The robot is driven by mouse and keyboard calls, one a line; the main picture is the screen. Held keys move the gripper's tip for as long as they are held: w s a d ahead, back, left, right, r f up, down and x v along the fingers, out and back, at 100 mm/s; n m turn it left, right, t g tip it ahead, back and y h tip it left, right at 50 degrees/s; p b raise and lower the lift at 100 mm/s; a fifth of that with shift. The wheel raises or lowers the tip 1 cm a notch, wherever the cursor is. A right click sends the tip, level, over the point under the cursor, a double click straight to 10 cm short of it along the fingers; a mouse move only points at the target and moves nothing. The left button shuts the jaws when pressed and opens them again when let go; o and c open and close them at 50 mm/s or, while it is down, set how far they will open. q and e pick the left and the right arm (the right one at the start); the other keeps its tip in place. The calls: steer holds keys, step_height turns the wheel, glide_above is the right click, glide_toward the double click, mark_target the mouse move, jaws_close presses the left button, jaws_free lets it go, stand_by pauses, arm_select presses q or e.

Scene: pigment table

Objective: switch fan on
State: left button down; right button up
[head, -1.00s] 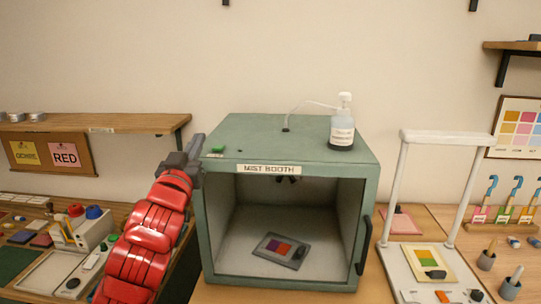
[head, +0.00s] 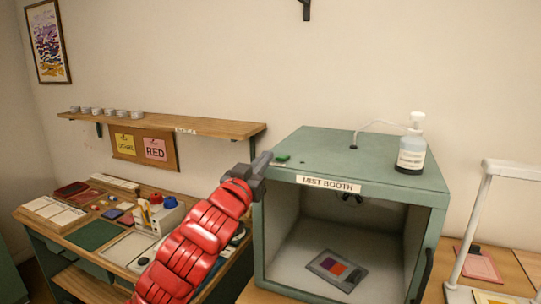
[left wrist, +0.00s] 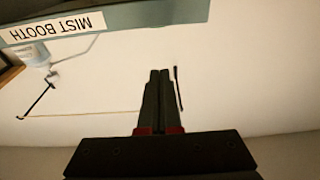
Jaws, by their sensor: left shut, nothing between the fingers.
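The grey-green mist booth (head: 385,168) stands on the table with its front open and its name label (head: 328,186) on the upper front edge. A small green switch (head: 281,158) sits on its top at the front left corner, with a dark spot (head: 302,162) to its right. Which way the switch is set is too small to tell. My left gripper (head: 263,161) is shut and empty, just left of the green switch; I cannot tell if they touch. In the left wrist view its closed fingers (left wrist: 160,98) show near the booth's label (left wrist: 57,27), with the switch not visible.
A pump bottle (head: 411,150) with a tube stands on the booth's top right. A color card (head: 337,270) lies inside. A white frame (head: 475,225) stands at right. A wall shelf (head: 160,122) with cups hangs at left above a cluttered workbench (head: 65,240).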

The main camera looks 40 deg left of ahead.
mark_target(278, 164)
arm_select(q)
steer(key=p+x, duration=0.6)
steer(key=x, duration=0.3)
steer(key=shift+d+r, duration=0.15)
steer(key=shift+r, duration=0.05)
step_height(278, 164, down, 2)
steer(key=shift+f+p, duration=0.1)
steer(key=shift+p, duration=0.4)
steer(key=shift+s+f, duration=0.15)
steer(key=shift+f, duration=0.85)
